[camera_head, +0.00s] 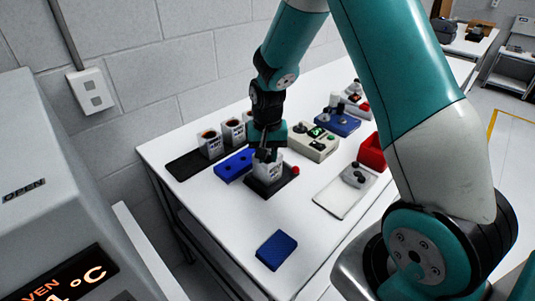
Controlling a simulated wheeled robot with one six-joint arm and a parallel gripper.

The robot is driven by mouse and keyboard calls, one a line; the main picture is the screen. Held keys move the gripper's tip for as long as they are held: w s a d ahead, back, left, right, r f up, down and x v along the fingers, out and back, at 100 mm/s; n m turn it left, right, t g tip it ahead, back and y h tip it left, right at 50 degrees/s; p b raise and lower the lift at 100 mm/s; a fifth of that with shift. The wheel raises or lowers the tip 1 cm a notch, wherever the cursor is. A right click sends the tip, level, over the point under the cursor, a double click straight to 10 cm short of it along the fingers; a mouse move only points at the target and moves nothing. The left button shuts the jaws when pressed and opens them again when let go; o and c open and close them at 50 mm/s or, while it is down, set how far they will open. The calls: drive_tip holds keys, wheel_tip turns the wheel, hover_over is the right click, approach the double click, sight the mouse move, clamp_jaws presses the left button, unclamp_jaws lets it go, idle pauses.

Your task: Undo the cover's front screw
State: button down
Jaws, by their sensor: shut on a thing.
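A white unit with dark print (269,167) stands upright in a black holder (262,190) on the white table. My gripper (264,156) points straight down at the top of this unit. Its fingers are shut at the unit's top, on what appears to be the cover's front screw. The screw is too small and too hidden by the fingers to make out. The cover's top is also mostly hidden behind my gripper.
Similar white units (210,144) stand on a black tray (185,166) at the left. A blue block with holes (234,166), a beige box with buttons (316,147) and a red bin (372,152) are close by. A blue pad (277,250) lies in front; the table around it is clear.

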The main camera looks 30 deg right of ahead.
drive_tip(key=shift+n, duration=2.1)
drive_tip(key=c, duration=1)
unclamp_jaws()
drive_tip(key=shift+o, duration=0.2)
drive_tip(key=shift+r, duration=0.1)
wheel_tip(320, 180, up, 17)
drive_tip(key=b, duration=0.2)
drive_tip(key=shift+r, duration=0.15)
